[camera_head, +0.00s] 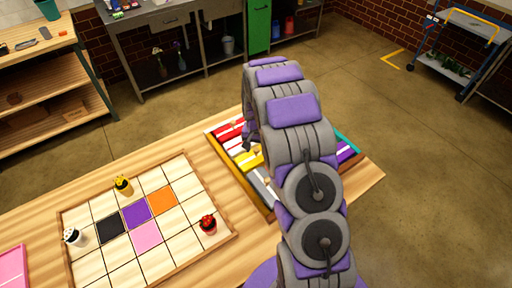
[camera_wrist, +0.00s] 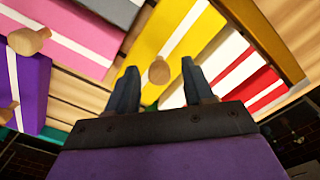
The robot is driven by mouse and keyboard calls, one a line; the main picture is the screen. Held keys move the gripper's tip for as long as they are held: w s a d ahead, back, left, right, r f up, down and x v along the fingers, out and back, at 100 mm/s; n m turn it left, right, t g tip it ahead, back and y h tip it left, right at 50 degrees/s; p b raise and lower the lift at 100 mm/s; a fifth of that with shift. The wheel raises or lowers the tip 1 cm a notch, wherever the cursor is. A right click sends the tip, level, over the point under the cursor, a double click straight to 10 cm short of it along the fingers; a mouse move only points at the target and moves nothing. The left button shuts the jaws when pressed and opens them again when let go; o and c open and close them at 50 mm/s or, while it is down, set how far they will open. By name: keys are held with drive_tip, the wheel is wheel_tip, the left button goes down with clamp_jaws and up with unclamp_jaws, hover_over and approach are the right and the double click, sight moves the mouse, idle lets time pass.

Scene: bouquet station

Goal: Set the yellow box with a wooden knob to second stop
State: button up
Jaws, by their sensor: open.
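The yellow box (camera_wrist: 150,40) has a white stripe along it and shows in the upper middle of the wrist view. Its round wooden knob (camera_wrist: 158,72) lies between the two fingers of my gripper (camera_wrist: 160,67). The gripper is open, with a finger on each side of the knob and a visible gap to it. In the head view the yellow box (camera_head: 249,160) sits in the wooden tray, partly hidden by my arm. Stop marks cannot be made out.
White and red boxes (camera_wrist: 265,90) lie right of the yellow one in the wrist view; grey, pink (camera_wrist: 85,30) and purple (camera_wrist: 33,85) boxes with knobs lie left. A gridded board (camera_head: 90,258) with small potted plants is on the table, left of the tray.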

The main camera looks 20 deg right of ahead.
drive_tip(key=shift+c, duration=0.5)
clamp_jaws()
